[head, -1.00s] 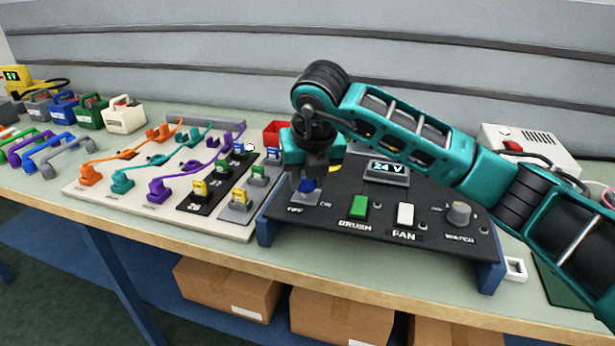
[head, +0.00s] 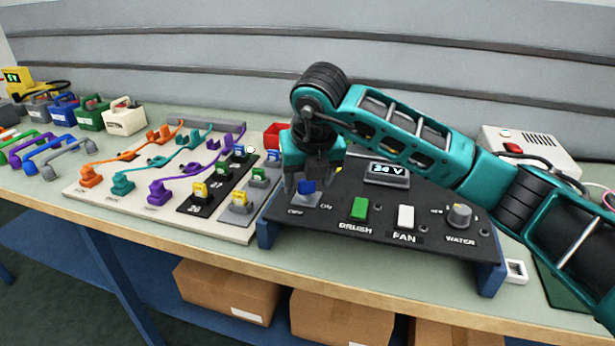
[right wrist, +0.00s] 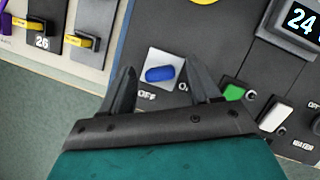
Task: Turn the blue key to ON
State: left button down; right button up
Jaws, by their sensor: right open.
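The blue key (head: 306,187) sits on a light grey plate at the left end of the dark control panel (head: 336,232). In the right wrist view the blue key (right wrist: 159,74) lies nearly crosswise, slightly tilted. The OFF label (right wrist: 147,96) is below its left end. The ON label is partly hidden by a finger. My right gripper (head: 307,182) is over the key and open, with one finger on each side. In the right wrist view my right gripper (right wrist: 159,70) shows gaps between fingers and key. My left gripper is not in view.
The panel also has a green BRUSH switch (head: 359,208), a white FAN switch (head: 406,216), a WATER knob (head: 459,216) and a lit 24 V display (head: 387,170).

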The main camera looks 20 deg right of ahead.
jog(key=v, duration=1.3)
jog(key=shift+p, duration=0.3)
